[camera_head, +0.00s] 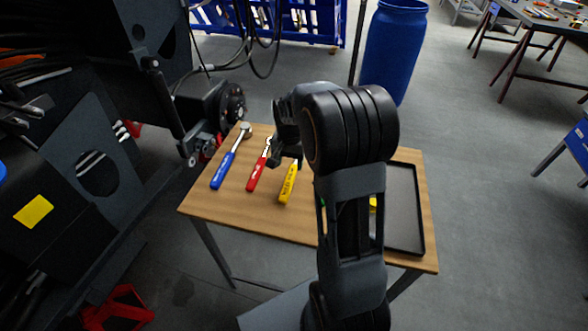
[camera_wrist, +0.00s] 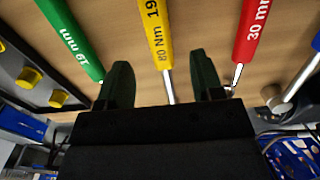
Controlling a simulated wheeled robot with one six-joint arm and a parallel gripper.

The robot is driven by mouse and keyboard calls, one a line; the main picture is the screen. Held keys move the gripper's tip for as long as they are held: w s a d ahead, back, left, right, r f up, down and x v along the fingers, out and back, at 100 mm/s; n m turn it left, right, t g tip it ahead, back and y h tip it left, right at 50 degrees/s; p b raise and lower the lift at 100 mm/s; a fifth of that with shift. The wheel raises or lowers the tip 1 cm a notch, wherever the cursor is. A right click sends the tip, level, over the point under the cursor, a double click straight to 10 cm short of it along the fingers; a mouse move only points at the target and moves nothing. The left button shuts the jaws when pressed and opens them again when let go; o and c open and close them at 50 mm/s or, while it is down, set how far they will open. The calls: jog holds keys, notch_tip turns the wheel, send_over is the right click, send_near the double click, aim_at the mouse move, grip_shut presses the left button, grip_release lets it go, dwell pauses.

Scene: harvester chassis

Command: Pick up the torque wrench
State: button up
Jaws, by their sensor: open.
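The torque wrench has a yellow handle marked "80 Nm" in the wrist view (camera_wrist: 153,30) and lies on the wooden table. Its yellow handle also shows in the head view (camera_head: 289,187), while its far end is hidden by my arm. My gripper (camera_wrist: 160,75) is open, with one dark finger on each side of the wrench's metal shaft and a gap to both. In the head view my gripper (camera_head: 284,158) is low over the table at the wrench. I cannot tell how high the fingers are above the table top.
A red-handled wrench (camera_head: 257,178) and a blue-handled ratchet (camera_head: 223,171) lie left of it on the table (camera_head: 240,205). A green-handled tool (camera_wrist: 72,38) lies on its other side. A black tray (camera_head: 405,205) is at the table's right. The harvester chassis (camera_head: 90,170) stands close on the left.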

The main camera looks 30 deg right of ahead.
aim_at(290, 175)
jog(key=shift+s+f, duration=0.1)
jog(key=shift+f, duration=3.2)
jog(key=shift+c, duration=0.3)
jog(key=shift+r, duration=0.1)
grip_shut()
